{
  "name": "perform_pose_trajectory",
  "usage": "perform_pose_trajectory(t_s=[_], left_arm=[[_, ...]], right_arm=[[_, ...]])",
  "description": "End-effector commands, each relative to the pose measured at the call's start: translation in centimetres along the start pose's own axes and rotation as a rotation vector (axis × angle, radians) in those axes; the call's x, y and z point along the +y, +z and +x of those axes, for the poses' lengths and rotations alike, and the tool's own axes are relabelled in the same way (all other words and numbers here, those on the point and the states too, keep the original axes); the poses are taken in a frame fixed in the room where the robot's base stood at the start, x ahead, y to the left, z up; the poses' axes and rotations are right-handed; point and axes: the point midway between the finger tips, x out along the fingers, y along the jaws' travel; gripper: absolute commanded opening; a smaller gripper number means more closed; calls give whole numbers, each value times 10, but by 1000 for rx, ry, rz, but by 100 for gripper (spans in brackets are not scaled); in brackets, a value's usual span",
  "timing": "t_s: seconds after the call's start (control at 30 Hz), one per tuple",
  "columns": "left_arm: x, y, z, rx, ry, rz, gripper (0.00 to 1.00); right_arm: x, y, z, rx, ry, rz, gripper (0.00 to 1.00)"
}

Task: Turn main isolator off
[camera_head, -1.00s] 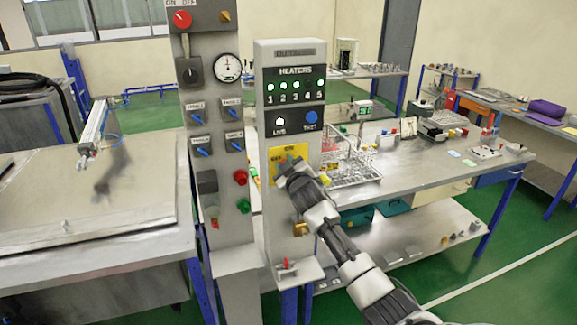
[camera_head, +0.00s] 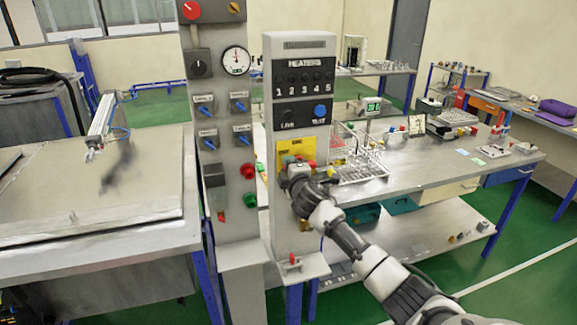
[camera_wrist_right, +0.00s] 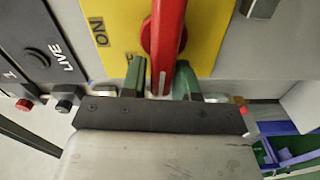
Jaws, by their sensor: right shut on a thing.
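The main isolator is a red handle (camera_wrist_right: 165,45) on a yellow plate (camera_wrist_right: 115,15) marked ON. In the head view the yellow plate (camera_head: 287,147) sits low on the grey heater panel, mostly covered by my right gripper (camera_head: 297,168). In the right wrist view my right gripper (camera_wrist_right: 160,82) has its two green fingers on either side of the handle's end, shut on it. The handle's pivot end is visible; the OFF mark is not readable. The LIVE lamp (camera_head: 286,115) and the heater lamps (camera_head: 305,77) are dark. My left gripper is not in view.
A second grey panel (camera_head: 224,110) with blue levers, a gauge and red and green buttons stands just left. A steel bench (camera_head: 440,160) with a wire rack is behind on the right. A metal table (camera_head: 90,200) is at left.

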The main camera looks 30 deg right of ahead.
Motion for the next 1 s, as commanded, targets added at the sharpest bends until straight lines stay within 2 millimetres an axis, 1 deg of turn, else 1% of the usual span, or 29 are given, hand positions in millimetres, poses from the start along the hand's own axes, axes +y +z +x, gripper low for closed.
perform_pose_trajectory(t_s=[0.03, 0.3, 0.8, 0.83, 0.93, 1.0], left_arm=[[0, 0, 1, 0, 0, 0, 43], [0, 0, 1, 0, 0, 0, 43], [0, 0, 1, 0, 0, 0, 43], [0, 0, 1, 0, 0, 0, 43], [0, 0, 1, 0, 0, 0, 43], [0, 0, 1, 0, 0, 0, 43]], right_arm=[[-7, 4, 0, -10, -13, -25, 6], [-8, 5, 0, -11, -11, -106, 5], [-6, 6, 0, -13, -8, -121, 5], [-6, 6, 0, -13, -8, -121, 32], [-6, 6, 0, -12, -7, -121, 47], [-5, 5, 0, -10, -6, -120, 47]])
